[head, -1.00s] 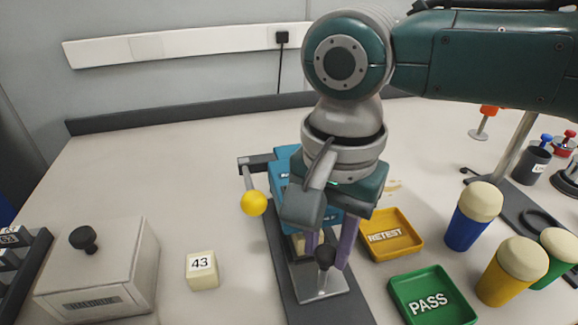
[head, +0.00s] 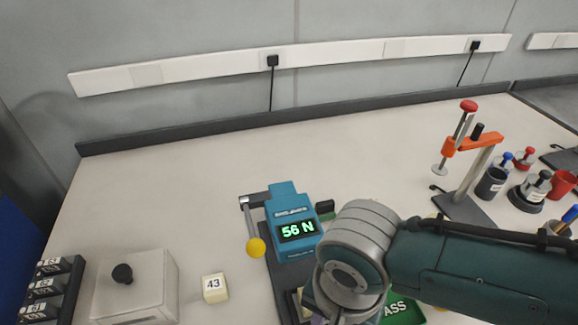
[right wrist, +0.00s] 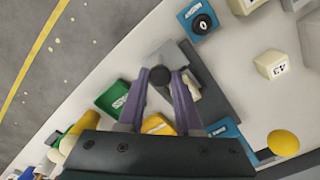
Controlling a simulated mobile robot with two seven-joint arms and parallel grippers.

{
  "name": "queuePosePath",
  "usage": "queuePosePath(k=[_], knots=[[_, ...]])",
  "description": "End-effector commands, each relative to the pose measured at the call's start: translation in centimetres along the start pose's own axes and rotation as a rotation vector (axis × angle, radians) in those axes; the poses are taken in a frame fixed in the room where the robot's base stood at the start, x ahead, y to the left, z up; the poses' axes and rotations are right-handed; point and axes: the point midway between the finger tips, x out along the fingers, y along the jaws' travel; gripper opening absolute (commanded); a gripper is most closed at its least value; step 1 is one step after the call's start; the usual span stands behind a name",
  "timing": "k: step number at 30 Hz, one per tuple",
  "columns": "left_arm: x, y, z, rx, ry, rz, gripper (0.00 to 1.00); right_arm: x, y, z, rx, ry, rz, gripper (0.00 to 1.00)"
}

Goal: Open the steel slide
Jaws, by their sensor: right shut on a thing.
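The blue press gauge (head: 293,226) reads 56 N and stands on a dark base, with a yellow ball lever (head: 256,247) at its left. The steel slide (right wrist: 166,54) lies at the end of the dark base (right wrist: 214,88) in the right wrist view. In the head view my right wrist hides it. My right gripper (right wrist: 161,80) is shut on the slide's black knob (right wrist: 157,124), with the purple fingers on either side of it. My left gripper is in neither view.
A cream block marked 43 (head: 214,288) and a pale box with a black knob (head: 137,287) stand left of the base. A green tray (head: 402,311) is to its right. A blue dial block marked 0 (right wrist: 199,20) stands near the slide. The table behind the gauge is clear.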

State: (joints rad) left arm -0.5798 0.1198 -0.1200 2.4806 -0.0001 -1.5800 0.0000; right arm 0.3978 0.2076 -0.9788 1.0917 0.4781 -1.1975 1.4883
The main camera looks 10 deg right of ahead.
Motion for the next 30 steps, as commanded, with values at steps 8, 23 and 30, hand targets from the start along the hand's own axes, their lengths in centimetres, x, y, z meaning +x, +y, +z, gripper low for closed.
queuePosePath(k=[8,23,30], knots=[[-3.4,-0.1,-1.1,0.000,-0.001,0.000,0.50,-0.3,2.7,2.8,-0.001,-0.003,0.000,0.00],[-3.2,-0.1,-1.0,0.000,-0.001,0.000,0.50,0.0,2.9,3.0,-0.002,-0.003,0.003,0.54],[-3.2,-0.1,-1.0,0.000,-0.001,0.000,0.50,0.0,2.9,2.8,-0.001,0.000,0.002,0.64]])
